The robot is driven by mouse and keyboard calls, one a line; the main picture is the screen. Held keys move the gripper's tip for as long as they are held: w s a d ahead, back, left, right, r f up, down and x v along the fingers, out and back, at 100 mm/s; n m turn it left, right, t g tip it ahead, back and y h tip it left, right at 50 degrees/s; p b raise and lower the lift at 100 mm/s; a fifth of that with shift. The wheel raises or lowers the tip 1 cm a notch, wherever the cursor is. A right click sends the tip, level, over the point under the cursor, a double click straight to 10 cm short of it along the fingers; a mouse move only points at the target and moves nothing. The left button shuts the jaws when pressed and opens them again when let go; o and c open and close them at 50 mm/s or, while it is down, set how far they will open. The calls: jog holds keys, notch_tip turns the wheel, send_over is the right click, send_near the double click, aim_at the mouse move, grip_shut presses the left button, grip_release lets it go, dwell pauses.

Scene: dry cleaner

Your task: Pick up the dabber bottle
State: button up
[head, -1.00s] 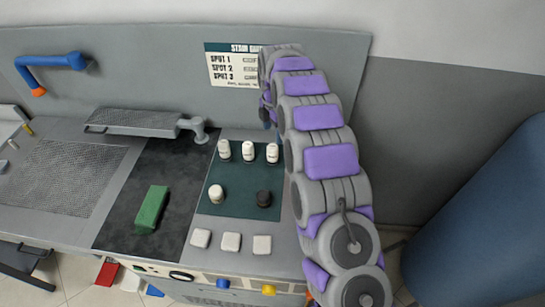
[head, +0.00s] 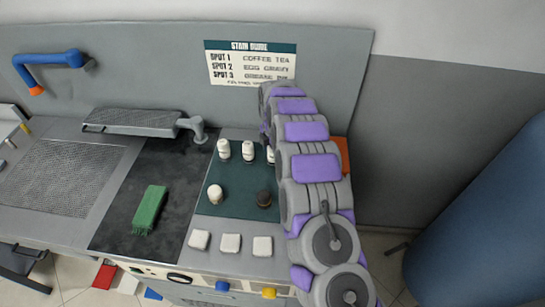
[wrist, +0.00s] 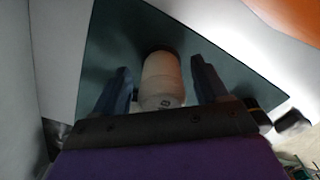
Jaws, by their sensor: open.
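Several small white bottles stand on a dark green mat (head: 237,205); one is at the back left (head: 223,149), one in the back middle (head: 248,150). Another white bottle (head: 215,194) and a dark-topped one (head: 264,198) stand in front. In the wrist view, a white bottle (wrist: 162,75) with a dark mark on it is between the two fingers of my open gripper (wrist: 160,82), with gaps on both sides. I cannot tell which bottle is the dabber. My arm hides the gripper in the head view.
A green brush (head: 149,210) lies on the black panel to the left. Three pale square pads (head: 231,243) line the front edge. An orange object (head: 343,154) is right of my arm. A blue rounded object (head: 480,215) stands at the far right.

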jog(key=shift+c, duration=0.3)
jog(key=c, duration=1.1)
jog(key=shift+r, duration=0.2)
